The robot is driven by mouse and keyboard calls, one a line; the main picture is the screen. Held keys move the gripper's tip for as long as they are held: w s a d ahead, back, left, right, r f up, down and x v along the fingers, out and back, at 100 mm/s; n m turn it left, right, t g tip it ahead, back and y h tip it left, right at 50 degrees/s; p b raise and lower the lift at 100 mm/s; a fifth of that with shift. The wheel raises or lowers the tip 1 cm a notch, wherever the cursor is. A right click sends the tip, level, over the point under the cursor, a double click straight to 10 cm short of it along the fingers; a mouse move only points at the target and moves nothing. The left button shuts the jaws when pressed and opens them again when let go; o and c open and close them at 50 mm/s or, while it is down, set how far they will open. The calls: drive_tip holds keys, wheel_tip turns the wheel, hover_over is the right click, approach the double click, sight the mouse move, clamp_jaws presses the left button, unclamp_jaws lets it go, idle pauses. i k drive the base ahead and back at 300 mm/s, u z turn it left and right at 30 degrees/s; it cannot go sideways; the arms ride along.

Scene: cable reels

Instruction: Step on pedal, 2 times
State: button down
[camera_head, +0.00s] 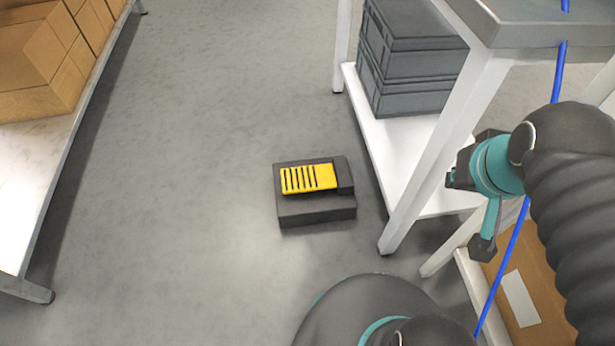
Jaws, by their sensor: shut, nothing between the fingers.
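The pedal (309,178) is a yellow plate with dark slots, set on a dark block-shaped base (318,212) on the grey floor, near the middle of the view. Nothing touches it. My gripper (483,246) is at the right, at the end of my dark ribbed arm with teal joints, well to the right of the pedal. It looks shut and empty; its fingers show only partly and small.
A white-legged table with a lower shelf (400,150) holding stacked grey crates (412,65) stands right of the pedal. A blue cable (515,235) hangs at the right, near my arm. Cardboard boxes (40,60) lie on a shelf at left. Floor left of the pedal is clear.

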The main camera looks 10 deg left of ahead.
sight(305, 179)
drive_tip(key=k, duration=1)
drive_tip(key=u, duration=1.65)
drive_tip(key=i, duration=1.2)
drive_tip(key=z, duration=0.55)
